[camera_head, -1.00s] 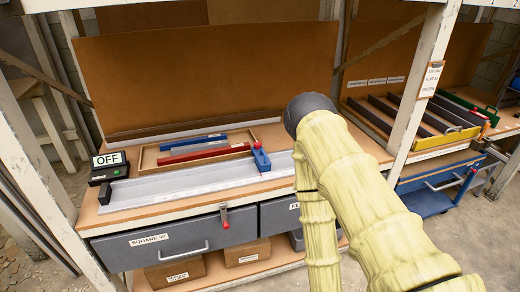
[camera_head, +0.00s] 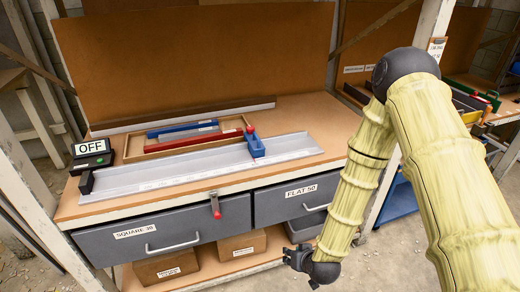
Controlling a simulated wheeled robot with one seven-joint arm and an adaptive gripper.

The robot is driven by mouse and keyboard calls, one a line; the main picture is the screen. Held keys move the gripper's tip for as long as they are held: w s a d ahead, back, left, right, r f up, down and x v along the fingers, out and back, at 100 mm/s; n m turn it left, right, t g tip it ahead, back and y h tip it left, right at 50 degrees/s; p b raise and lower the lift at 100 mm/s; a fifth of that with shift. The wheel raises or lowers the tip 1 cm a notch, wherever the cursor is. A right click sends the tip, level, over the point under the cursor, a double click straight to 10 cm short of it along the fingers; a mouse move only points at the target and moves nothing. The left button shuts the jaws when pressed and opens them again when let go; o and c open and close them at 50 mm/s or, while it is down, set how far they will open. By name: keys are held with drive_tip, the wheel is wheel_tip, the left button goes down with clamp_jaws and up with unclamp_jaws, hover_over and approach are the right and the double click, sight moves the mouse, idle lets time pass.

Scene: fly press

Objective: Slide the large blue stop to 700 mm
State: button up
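The large blue stop (camera_head: 256,147) sits across the long pale metal rail (camera_head: 190,172), right of its middle, beside the right end of the wooden tray. It has a small red part on top. The rail's scale figures are too small to read, so I cannot tell its position in mm. My gripper (camera_head: 293,258) is low in front of the bench, below the drawer fronts and well apart from the stop. It is dark and small in view, and I cannot tell whether its fingers are open.
A wooden tray (camera_head: 150,148) with a blue bar (camera_head: 182,130) and a red bar (camera_head: 194,141) lies behind the rail. A red-handled lever (camera_head: 215,206) hangs at the front edge. Bench right of the rail is clear.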

drive_tip(key=w+a+r+t+b, duration=0.2)
drive_tip(key=w+r, duration=0.3)
drive_tip(key=w, duration=0.2)
drive_tip(key=w+a+r+t+y+b, duration=0.1)
drive_tip(key=w+a+r+t+b, duration=0.1)
drive_tip(key=w+r, duration=0.4)
drive_tip(key=w+a+r+t+y+b, duration=0.1)
drive_tip(key=w+a+r+t+b, duration=0.1)
drive_tip(key=w+r, duration=0.3)
drive_tip(key=shift+w+a+r+n+t, duration=0.1)
drive_tip(key=shift+w+a+t, duration=0.1)
drive_tip(key=shift+w, duration=0.4)
drive_tip(key=shift+w+a+r+n+t, duration=0.1)
drive_tip(key=shift+w+a+t, duration=0.15)
drive_tip(key=shift+w, duration=0.35)
drive_tip(key=shift+w+a+r+n+t, duration=0.1)
drive_tip(key=shift+w+a+t, duration=0.1)
drive_tip(key=shift+w, duration=0.4)
drive_tip(key=t+y+b, duration=0.1)
drive_tip(key=t, duration=0.1)
approach(259, 141)
drive_tip(key=shift+x, duration=1.15)
drive_tip(key=x, duration=1)
drive_tip(key=shift+w+p, duration=0.25)
drive_tip(key=shift+p, duration=0.1)
drive_tip(key=shift+a, duration=0.1)
clamp_jaws()
